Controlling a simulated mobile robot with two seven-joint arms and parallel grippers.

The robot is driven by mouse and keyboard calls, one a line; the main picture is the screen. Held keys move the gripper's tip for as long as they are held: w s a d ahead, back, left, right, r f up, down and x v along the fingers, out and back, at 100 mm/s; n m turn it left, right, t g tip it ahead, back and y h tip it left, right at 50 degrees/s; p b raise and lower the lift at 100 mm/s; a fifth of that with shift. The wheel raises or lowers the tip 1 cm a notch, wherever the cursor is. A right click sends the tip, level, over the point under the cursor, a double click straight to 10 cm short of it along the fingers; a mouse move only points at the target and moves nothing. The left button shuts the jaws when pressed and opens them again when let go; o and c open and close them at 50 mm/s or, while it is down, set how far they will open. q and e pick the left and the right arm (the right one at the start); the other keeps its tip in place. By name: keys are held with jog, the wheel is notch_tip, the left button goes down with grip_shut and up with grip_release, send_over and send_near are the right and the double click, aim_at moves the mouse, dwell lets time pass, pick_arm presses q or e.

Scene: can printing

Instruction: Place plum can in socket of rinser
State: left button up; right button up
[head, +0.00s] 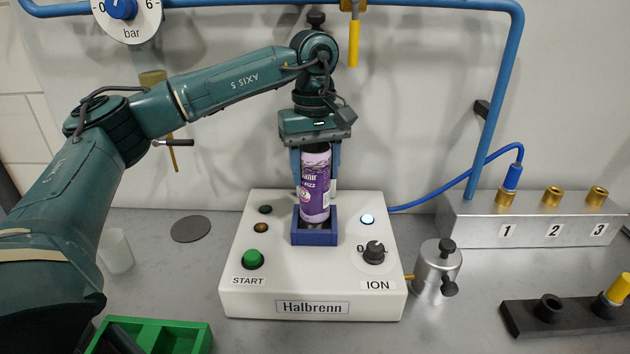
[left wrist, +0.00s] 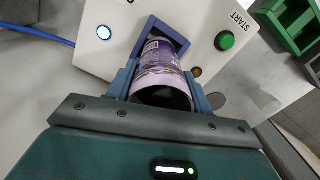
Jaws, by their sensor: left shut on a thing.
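The plum can (head: 315,185), purple with a pale lilac top, stands upright with its lower end inside the blue socket (head: 315,238) of the white rinser (head: 258,290). My left gripper (head: 315,160) comes from above and is shut on the can's upper part. In the left wrist view the can (left wrist: 160,75) lies between the fingers of my left gripper (left wrist: 163,90), and its far end is within the blue socket (left wrist: 160,28). The socket's front wall hides the can's base, so I cannot tell whether it touches the bottom. My right gripper is not in view.
The rinser has a green START button (head: 253,259), an ION knob (head: 374,252) and a lit lamp (head: 367,219). A metal cylinder (head: 437,270) stands at its right. A numbered manifold (head: 540,225) is at the back right. A green tray (head: 170,335) is at front left.

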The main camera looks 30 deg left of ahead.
aim_at(315, 184)
pick_arm(q)
jog(key=shift+f, duration=1.6)
jog(key=shift+f, duration=0.2)
jog(key=o, duration=1)
jog(key=r, duration=1.2)
jog(key=shift+w+a+r, duration=0.15)
jog(key=shift+w+r, duration=0.05)
jog(key=shift+r, duration=0.05)
